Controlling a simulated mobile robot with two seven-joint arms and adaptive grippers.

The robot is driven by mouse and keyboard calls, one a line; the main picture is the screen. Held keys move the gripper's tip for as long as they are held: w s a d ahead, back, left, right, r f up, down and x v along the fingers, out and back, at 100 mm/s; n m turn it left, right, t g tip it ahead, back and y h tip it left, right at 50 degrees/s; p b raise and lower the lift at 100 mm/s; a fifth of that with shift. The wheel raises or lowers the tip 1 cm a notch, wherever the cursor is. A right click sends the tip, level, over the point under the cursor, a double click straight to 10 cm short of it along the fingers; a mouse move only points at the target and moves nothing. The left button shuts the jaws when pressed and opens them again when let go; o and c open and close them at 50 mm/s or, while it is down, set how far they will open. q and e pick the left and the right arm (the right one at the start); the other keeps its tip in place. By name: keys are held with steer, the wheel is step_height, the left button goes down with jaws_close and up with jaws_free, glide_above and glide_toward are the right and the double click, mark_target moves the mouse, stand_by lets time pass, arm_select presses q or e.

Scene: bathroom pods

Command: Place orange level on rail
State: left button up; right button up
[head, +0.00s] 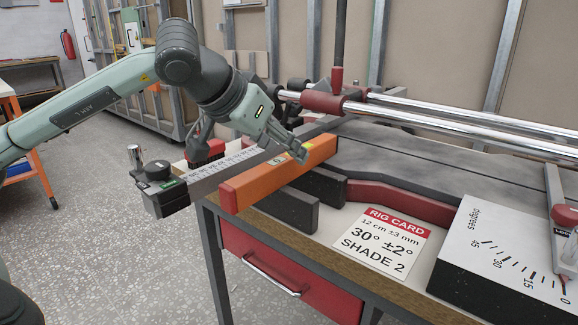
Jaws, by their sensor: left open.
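The orange level (262,186), a long bar with red end caps, lies at a slant at the bench's left end. It appears to rest along the near side of a metal rail with a printed scale (222,168), partly over dark blocks; exact contact is unclear. My left gripper (297,150) comes in from the left, with its fingers at the far half of the level. It is open, and whether the fingers touch the level cannot be told. My right gripper is out of view.
Two chrome rods (460,118) with a red clamp (322,102) run above the dark bed. A rig card (381,238) lies on the bench front, left of a degrees plate (520,255). A red drawer (285,275) is below. Open floor lies left.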

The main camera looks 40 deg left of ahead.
mark_target(286, 156)
arm_select(q)
steer(key=x, duration=0.4)
steer(key=shift+s+a+f, duration=0.15)
steer(key=shift+f, duration=0.15)
jaws_close()
